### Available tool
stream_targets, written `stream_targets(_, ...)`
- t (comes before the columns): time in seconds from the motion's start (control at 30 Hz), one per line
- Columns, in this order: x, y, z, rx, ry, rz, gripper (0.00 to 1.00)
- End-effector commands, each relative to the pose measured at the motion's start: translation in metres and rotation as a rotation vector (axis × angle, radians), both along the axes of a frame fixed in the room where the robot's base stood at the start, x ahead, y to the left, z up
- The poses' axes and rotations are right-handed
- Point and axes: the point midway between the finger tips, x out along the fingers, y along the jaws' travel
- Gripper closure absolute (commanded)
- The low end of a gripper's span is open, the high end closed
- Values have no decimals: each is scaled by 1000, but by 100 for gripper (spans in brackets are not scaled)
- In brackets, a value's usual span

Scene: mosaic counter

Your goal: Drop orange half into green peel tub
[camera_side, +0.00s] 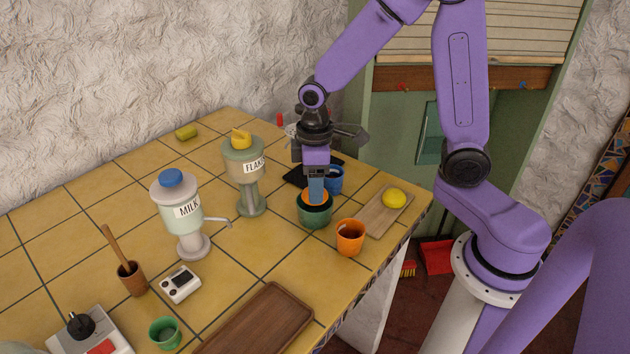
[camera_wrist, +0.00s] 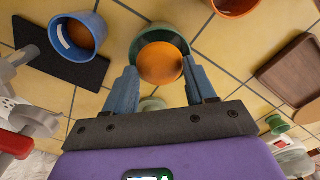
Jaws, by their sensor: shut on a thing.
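The orange half (camera_side: 315,196) is held between the blue fingers of my gripper (camera_side: 316,187). In the wrist view the orange half (camera_wrist: 160,64) sits between the two fingertips, with its round side showing. The dark green peel tub (camera_side: 314,217) stands on the tiled counter directly below the fruit. The tub's green rim (camera_wrist: 149,36) shows behind the orange half in the wrist view. The orange half is at or just above the tub's mouth. The fruit hides most of the tub's inside. The side view does not show clearly whether they touch.
An orange cup (camera_side: 350,239) stands close right of the tub. A blue cup (camera_side: 335,181) on a black mat (camera_wrist: 36,48) stands just behind, with something orange-brown inside. A lemon (camera_side: 394,198) lies on a board (camera_side: 375,222). The flakes dispenser (camera_side: 244,165) stands to the left.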

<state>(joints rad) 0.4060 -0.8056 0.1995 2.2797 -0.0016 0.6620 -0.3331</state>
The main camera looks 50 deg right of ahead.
Motion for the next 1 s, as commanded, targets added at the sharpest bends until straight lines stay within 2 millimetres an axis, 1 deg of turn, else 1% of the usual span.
stream_targets(0.2, 0, 0, -4, -1, 1, 0, 76)
stream_targets(0.83, 0, 0, -5, 0, 0, 0, 76)
stream_targets(0.87, 0, 0, -5, 0, 0, 0, 35)
stream_targets(0.9, 0, 0, -5, 0, 0, 0, 22)
stream_targets(0.93, 0, 0, -5, 0, 0, 0, 15)
stream_targets(1.0, 0, 0, -5, 0, 0, 0, 15)
